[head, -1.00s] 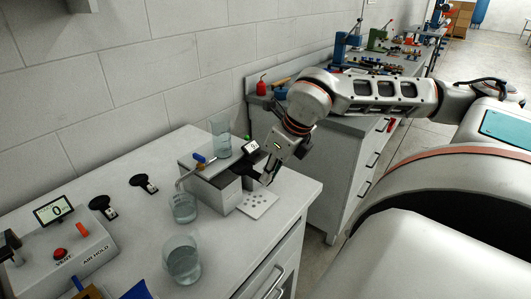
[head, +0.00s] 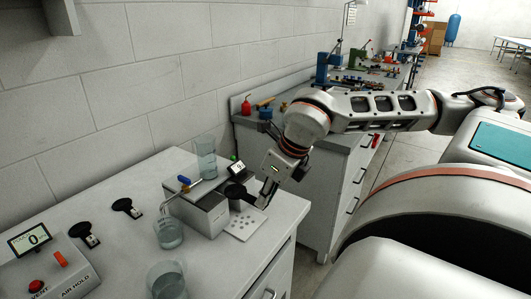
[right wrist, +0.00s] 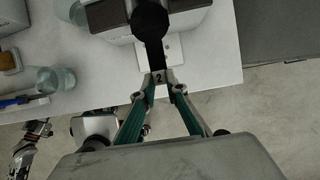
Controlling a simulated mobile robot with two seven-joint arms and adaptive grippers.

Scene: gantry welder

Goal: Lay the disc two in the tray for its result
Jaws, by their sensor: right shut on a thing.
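Disc two is a black round disc (head: 236,191) with a flat handle. Its handle tag reads 2 in the right wrist view, where the disc (right wrist: 150,20) shows from above. My right gripper (head: 264,195) is shut on the handle end, and the gripper's fingertips (right wrist: 159,78) meet at the tag. No tray is clearly identifiable.
Two other black discs with handles (head: 83,232) (head: 125,206) lie on the bench. Glass beakers (head: 170,233) (head: 168,280) stand near the box, another (head: 206,158) behind it. An AIR HOLD control box (head: 55,270) is at left. A brown block (right wrist: 10,60) shows in the wrist view.

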